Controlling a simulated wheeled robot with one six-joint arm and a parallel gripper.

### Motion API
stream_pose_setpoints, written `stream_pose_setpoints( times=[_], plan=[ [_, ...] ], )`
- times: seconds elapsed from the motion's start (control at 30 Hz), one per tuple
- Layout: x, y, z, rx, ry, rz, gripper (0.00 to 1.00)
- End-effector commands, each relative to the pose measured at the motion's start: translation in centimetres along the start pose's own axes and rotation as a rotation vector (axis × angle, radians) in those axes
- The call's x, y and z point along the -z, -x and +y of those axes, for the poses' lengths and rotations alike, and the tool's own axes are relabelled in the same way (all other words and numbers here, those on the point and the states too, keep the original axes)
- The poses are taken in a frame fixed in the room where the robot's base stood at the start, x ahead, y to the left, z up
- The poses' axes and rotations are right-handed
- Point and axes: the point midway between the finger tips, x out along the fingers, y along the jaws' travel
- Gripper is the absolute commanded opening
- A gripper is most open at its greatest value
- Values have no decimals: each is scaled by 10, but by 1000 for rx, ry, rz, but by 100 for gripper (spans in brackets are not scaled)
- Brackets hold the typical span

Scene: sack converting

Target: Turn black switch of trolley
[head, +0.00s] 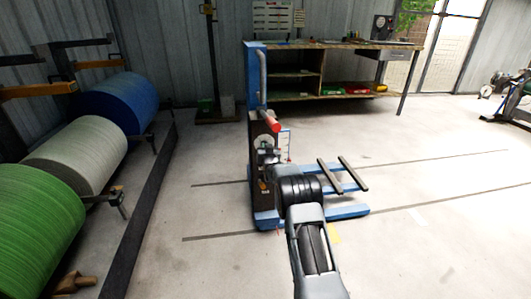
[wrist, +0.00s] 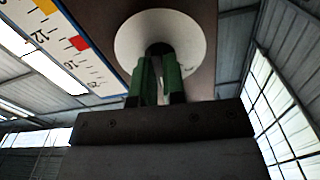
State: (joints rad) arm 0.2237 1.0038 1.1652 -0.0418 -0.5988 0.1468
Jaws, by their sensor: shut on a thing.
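The trolley (head: 257,85) is a blue upright frame with a dark panel and low blue forks, standing in the middle of the head view. My gripper (head: 267,157) is at the front of its dark panel. In the wrist view my gripper (wrist: 160,82) has its green-faced fingers closed on the black switch (wrist: 158,48). The switch sits in the middle of a round white disc (wrist: 130,42) on the brown panel. Most of the switch is hidden between the fingers, so I cannot tell its angle. In the head view my arm hides the switch.
A scale plate (wrist: 78,50) is beside the disc. A workbench (head: 340,45) is behind.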

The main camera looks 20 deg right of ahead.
Motion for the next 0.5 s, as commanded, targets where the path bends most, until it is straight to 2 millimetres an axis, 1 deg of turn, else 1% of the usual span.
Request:
stream_pose_setpoints(
  times=[0.03, 0.2, 0.5],
  plan=[
    [-2, 0, 0, 0, -42, 1, 0],
    [-2, 0, 0, 0, -202, 1, 0],
    [-1, 0, -1, 0, -450, 0, 0]
  ],
)
